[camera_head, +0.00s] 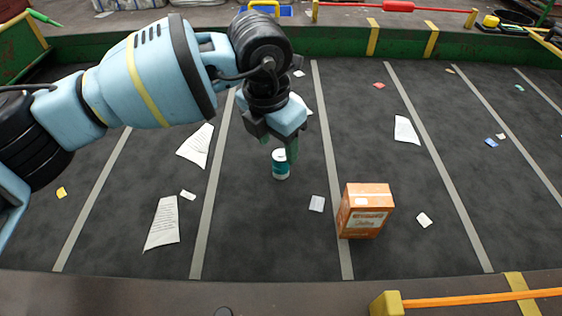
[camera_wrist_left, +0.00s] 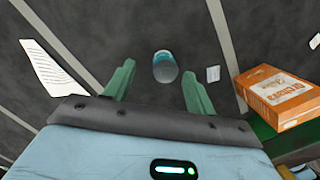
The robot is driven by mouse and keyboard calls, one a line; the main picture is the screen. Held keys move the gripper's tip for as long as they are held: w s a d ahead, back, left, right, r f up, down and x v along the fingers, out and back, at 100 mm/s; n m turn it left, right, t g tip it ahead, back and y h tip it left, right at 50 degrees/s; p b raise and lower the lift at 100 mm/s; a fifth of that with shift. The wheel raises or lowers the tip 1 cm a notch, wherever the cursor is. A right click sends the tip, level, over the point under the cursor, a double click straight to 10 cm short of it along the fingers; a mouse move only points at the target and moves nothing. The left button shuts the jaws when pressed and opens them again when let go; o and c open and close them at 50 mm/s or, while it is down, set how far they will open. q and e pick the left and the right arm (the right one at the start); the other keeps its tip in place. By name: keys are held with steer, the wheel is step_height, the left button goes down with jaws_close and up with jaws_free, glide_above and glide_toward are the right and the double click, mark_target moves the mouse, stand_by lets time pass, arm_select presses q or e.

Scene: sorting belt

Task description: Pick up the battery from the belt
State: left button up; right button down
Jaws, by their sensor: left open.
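The battery (camera_head: 281,165) is a small teal and white cylinder standing upright on the dark belt (camera_head: 270,230). In the left wrist view the battery (camera_wrist_left: 165,68) shows its round grey top, between and beyond the two green fingers. My left gripper (camera_head: 285,150) is open, pointing down just above and behind the battery in the head view. Its fingers also show in the left wrist view (camera_wrist_left: 160,88), apart with nothing between them. One fingertip comes close to the battery's top in the head view; I cannot tell whether they touch. My right gripper is not in view.
An orange box (camera_head: 366,212) stands on the belt to the right of the battery. Paper sheets (camera_head: 163,224) and small scraps lie scattered around. Green side wall (camera_head: 330,42) runs along the back. The belt right around the battery is clear.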

mark_target(281, 155)
arm_select(q)
steer(key=shift+d+f, duration=0.25)
steer(key=shift+f, duration=1.05)
steer(key=shift+d+f, duration=0.25)
steer(key=shift+f, duration=1)
steer(key=c, duration=1.1)
steer(key=shift+r, duration=0.1)
step_height(281, 155, up, 10)
steer(key=shift+s+f, duration=0.1)
